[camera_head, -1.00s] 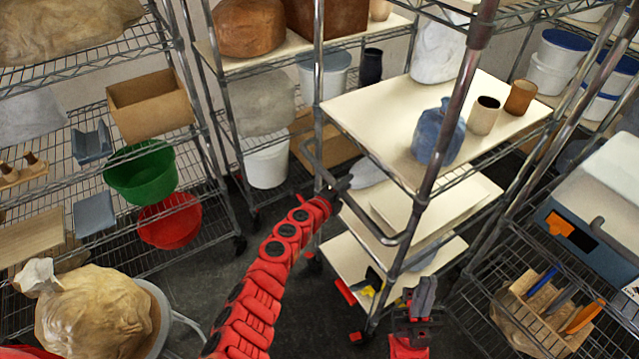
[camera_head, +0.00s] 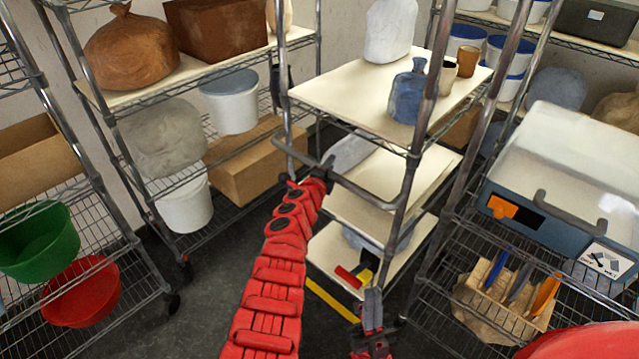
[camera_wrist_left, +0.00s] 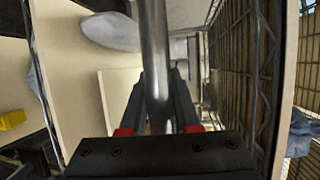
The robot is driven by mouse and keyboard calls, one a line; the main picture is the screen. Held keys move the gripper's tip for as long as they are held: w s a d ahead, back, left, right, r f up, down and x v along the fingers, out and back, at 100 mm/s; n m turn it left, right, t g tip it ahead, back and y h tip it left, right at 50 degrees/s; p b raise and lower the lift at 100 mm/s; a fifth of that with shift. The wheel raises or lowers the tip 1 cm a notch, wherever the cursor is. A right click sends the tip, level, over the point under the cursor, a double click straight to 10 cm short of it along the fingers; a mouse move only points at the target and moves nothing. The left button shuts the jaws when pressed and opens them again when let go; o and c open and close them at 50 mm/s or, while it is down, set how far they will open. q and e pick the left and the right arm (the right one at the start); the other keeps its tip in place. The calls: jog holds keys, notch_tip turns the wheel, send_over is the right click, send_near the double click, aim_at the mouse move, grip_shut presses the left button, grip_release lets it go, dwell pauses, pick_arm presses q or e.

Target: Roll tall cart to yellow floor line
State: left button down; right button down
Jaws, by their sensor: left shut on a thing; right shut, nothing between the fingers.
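The tall cart (camera_head: 345,92), with metal posts and cream shelves, stands in the middle of the head view. My left gripper (camera_head: 328,172) is shut on its grey side handle (camera_head: 365,192). The handle bar (camera_wrist_left: 153,50) also runs between the fingers (camera_wrist_left: 160,100) in the left wrist view. A yellow floor line (camera_head: 330,304) shows on the dark floor along the near-left side of the cart's bottom shelf; part of it is hidden. My right gripper (camera_head: 372,310) is shut and empty, low in front of the cart.
The cart carries a blue bottle (camera_head: 408,92), cups and a white bag. Wire racks stand left and right; the right one holds a blue-and-white machine (camera_head: 560,190). Green (camera_head: 38,243) and red tubs sit at left. Dark floor (camera_head: 215,290) is open left of my left arm.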

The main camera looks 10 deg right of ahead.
pick_arm(q)
jog(key=shift+w+d+r+b, duration=0.1)
jog(key=shift+w+d+b, duration=0.35)
jog(key=shift+d+b, duration=0.3)
jog(key=shift+w+d+b, duration=0.4)
jog(key=shift+d+b, duration=0.25)
jog(key=shift+d, duration=0.05)
jog(key=c, duration=0.7)
grip_release()
jog(key=shift+o, duration=0.2)
